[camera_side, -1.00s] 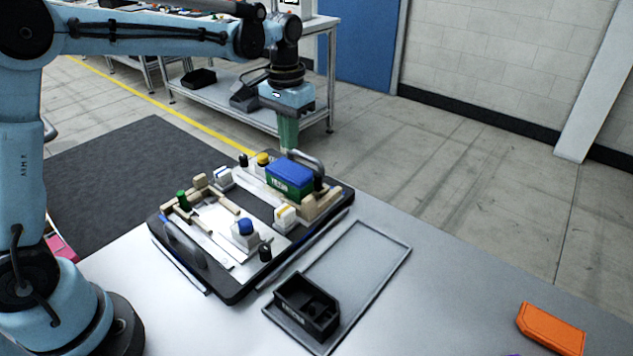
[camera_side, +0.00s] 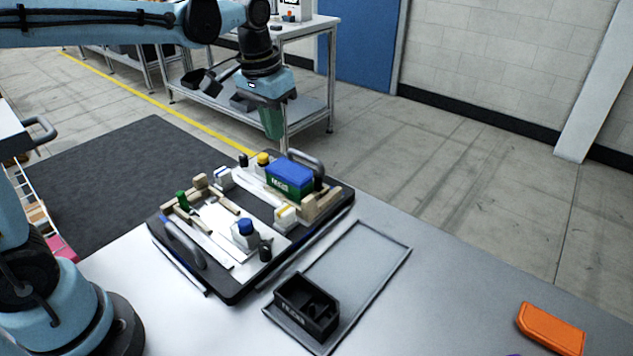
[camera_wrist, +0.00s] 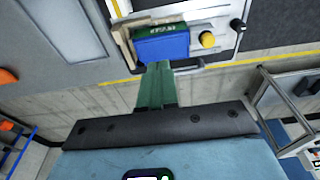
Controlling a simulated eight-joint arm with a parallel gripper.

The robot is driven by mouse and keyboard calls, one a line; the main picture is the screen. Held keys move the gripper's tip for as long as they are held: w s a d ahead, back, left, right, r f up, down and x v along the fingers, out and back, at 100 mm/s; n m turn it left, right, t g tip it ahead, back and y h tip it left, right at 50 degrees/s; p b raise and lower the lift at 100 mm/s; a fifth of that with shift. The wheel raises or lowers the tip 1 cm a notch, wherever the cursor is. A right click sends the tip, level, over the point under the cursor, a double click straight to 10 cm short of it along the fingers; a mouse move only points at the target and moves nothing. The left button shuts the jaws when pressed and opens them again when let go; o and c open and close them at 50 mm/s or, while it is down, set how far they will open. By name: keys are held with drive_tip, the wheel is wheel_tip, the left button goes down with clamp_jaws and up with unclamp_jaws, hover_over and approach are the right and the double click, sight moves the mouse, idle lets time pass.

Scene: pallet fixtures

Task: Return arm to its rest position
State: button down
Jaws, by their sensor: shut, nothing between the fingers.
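My gripper (camera_side: 271,123) hangs above the far side of the black pallet (camera_side: 226,295), with its green fingers pointing down. The fingers are together with nothing between them, and they are clear of everything on the pallet. They also show in the wrist view (camera_wrist: 158,70). A blue-topped green box (camera_side: 290,181) sits on the pallet between beige blocks near its right handle. In the wrist view the box (camera_wrist: 162,45) lies just past the fingertips in the picture.
The pallet also bears a blue-capped white block (camera_side: 245,232), a green peg (camera_side: 183,200) and a yellow knob (camera_side: 262,158). A grey tray (camera_side: 376,268) with a black bin (camera_side: 306,306) lies to the right. An orange bin (camera_side: 551,327) sits farther right.

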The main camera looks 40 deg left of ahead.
drive_tip(key=s+f+t, duration=0.3)
drive_tip(key=s+t, duration=0.2)
drive_tip(key=s, duration=0.7)
drive_tip(key=shift+s+d+f, duration=0.15)
drive_tip(key=shift+f, duration=0.25)
